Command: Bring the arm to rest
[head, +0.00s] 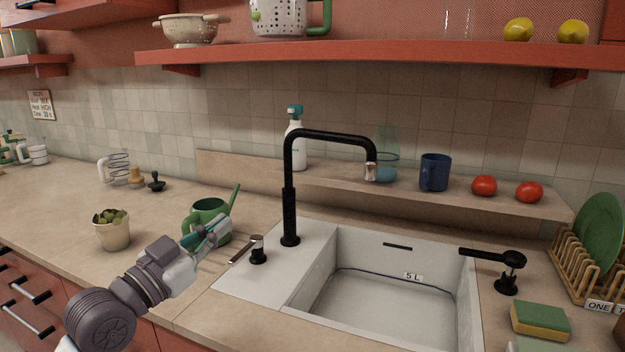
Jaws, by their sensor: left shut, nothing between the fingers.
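My left arm comes in from the lower left. My left gripper (217,232) is shut and empty, and hangs over the front part of the counter (165,215). In the picture it overlaps the front of a green watering can (209,209); I cannot tell whether they touch. My right gripper is not in view.
A white sink (390,300) with a black faucet (289,200) lies to the right. A red shelf (400,52) hangs above.

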